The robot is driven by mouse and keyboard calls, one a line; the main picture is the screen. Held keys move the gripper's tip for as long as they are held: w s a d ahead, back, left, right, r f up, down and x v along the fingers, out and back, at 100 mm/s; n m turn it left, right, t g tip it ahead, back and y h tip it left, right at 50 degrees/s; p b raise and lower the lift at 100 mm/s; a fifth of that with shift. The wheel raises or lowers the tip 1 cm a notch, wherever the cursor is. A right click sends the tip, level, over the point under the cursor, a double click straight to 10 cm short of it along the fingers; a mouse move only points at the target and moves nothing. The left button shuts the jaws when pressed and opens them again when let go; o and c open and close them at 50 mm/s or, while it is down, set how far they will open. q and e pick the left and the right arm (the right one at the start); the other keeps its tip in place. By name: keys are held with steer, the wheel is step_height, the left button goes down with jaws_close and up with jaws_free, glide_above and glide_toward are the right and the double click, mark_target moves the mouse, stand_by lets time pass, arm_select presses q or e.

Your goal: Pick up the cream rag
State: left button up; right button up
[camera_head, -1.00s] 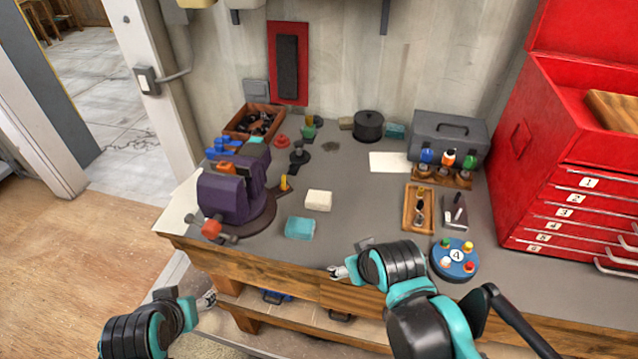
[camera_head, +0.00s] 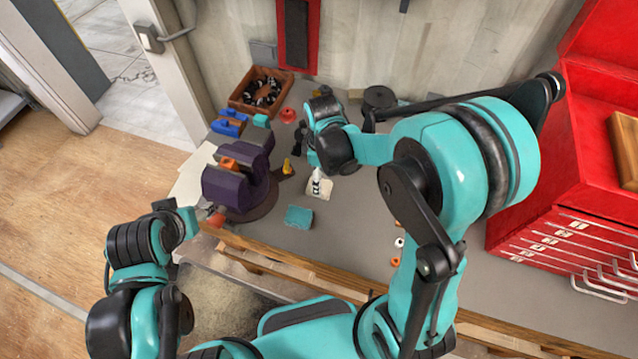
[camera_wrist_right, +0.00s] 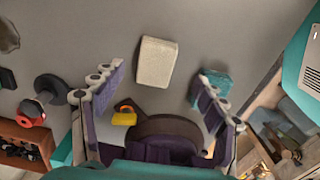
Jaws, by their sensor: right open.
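The cream rag (camera_head: 319,190) lies flat on the grey bench top, and in the right wrist view it is a pale rectangle (camera_wrist_right: 156,62). My right gripper (camera_head: 317,182) is above the rag, pointing down at it. In the right wrist view its two fingers (camera_wrist_right: 158,82) are spread wide, with the rag between and a little beyond the tips. The gripper is open and empty. In the head view it partly covers the rag. My left arm is at the lower left, off the bench; its fingers cannot be made out.
A teal rag (camera_head: 299,216) lies close to the cream one, near the right finger in the wrist view. A red tool chest (camera_head: 560,215) is at the right.

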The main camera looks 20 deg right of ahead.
steer(key=f, duration=0.3)
steer(key=f+b, duration=0.1)
steer(key=f, duration=0.1)
steer(key=shift+w+d+f, duration=0.1)
steer(key=shift+w+f, duration=0.15)
steer(key=c, duration=1.1)
